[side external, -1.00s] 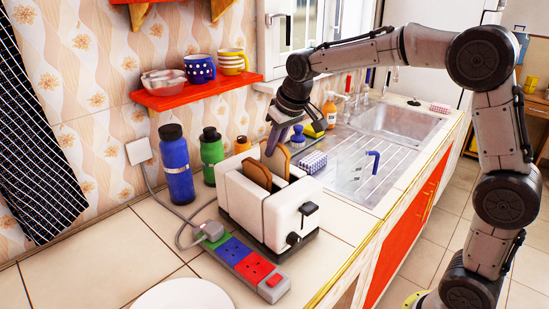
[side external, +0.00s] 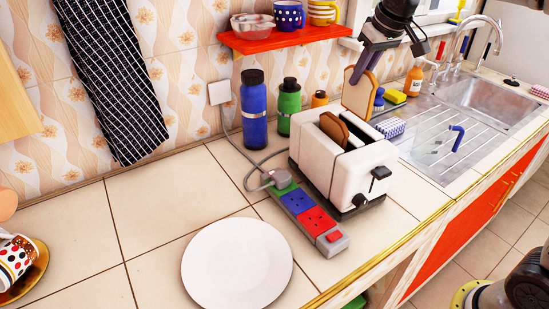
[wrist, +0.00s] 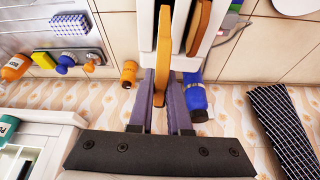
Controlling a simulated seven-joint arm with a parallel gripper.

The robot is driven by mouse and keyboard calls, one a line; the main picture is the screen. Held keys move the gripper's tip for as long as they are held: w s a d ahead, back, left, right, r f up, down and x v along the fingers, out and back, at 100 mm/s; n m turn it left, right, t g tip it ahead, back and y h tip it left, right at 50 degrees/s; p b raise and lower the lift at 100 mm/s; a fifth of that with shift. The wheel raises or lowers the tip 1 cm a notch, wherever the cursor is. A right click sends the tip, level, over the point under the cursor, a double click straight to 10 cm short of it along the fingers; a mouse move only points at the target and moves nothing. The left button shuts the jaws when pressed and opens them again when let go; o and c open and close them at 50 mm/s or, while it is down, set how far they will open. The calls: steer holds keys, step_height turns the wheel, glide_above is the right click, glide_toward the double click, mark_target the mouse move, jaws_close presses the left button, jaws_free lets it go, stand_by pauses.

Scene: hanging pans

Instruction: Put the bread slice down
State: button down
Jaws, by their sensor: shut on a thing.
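My gripper (side external: 374,58) is shut on a bread slice (side external: 358,95), holding it upright above the far side of the white toaster (side external: 345,175). The slice's lower edge looks at or just above the toaster's top; the exact gap is hard to tell. In the wrist view, the slice (wrist: 162,55) stands edge-on between my two purple fingers (wrist: 163,100). A second bread slice (side external: 334,127) sticks up from the toaster's near slot. An empty white round plate (side external: 237,265) lies on the tiled counter, left of and in front of the toaster.
A power strip (side external: 307,215) with a plug and cord lies between toaster and plate. A blue bottle (side external: 255,115) and green bottle (side external: 289,108) stand behind the toaster. A red shelf (side external: 285,40) holds cups above. The counter left of the plate is mostly clear.

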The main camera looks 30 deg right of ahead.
steer(key=shift+r, duration=0.1)
step_height(320, 180, up, 5)
steer(key=s+a+m+g+y, duration=0.15)
steer(key=a+y, duration=0.25)
steer(key=a, duration=1.5)
steer(key=s+a+m+t+y, duration=0.1)
steer(key=s+a+y, duration=0.2)
steer(key=a, duration=1.6)
steer(key=shift+w+d+f+m+g+y, duration=0.1)
steer(key=shift+f+y, duration=0.35)
steer(key=shift+f, duration=3.95)
steer(key=shift+w+d+f+m+g+y, duration=0.15)
steer(key=shift+f+y, duration=0.35)
steer(key=shift+f, duration=3.95)
steer(key=shift+w+f+g+y, duration=0.1)
steer(key=shift+f+y, duration=0.35)
steer(key=shift+f, duration=3.95)
